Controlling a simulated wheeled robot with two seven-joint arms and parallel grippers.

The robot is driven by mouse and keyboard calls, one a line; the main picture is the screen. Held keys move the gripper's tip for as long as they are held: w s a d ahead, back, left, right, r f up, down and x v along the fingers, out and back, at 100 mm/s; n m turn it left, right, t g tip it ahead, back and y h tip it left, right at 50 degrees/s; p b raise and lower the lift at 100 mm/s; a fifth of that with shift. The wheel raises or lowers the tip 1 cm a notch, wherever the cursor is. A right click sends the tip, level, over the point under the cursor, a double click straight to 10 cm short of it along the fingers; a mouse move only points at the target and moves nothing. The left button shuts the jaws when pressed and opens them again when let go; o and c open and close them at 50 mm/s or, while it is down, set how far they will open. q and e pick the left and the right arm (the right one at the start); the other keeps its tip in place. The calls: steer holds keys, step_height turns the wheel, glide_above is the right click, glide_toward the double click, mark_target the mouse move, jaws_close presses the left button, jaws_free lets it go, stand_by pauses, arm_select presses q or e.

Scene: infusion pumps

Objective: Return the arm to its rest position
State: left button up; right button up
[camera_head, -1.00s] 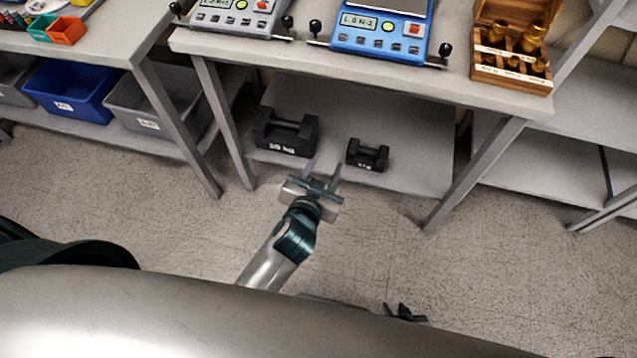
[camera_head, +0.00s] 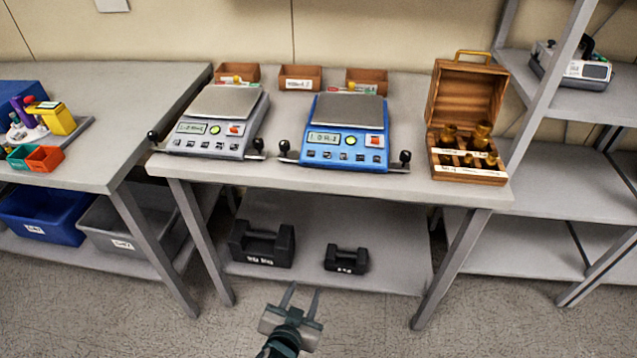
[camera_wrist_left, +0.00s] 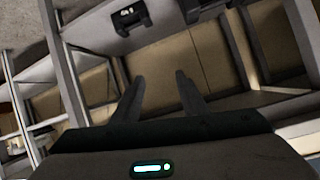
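My left gripper (camera_head: 303,302) shows at the bottom middle of the head view, in front of the table's lower shelf. Its two fingers are apart with nothing between them. In the left wrist view the two fingers (camera_wrist_left: 160,95) also stand apart and empty. The rest of the left arm runs out of the bottom of the head view. My right gripper is not in view.
A table (camera_head: 225,172) bears a grey scale (camera_head: 213,130), a blue scale (camera_head: 345,140) and an open wooden weight box (camera_head: 466,120). Two black weights (camera_head: 262,243) (camera_head: 346,259) stand on its lower shelf (camera_head: 310,232). Metal shelving (camera_head: 570,180) stands at right. Floor in front is clear.

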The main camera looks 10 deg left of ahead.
arm_select(q)
steer(key=s+a+f+g, duration=0.2)
steer(key=s+a+f, duration=0.1)
steer(key=s+f, duration=0.4)
steer(key=s+a+f+n+g+p, duration=0.1)
steer(key=s+a+f+g, duration=0.2)
steer(key=s+f, duration=0.4)
steer(key=s+a+f+g, duration=0.2)
steer(key=s+f, duration=0.6)
steer(key=f, duration=0.9)
steer(key=shift+a+f, duration=0.4)
steer(key=shift+a, duration=0.7)
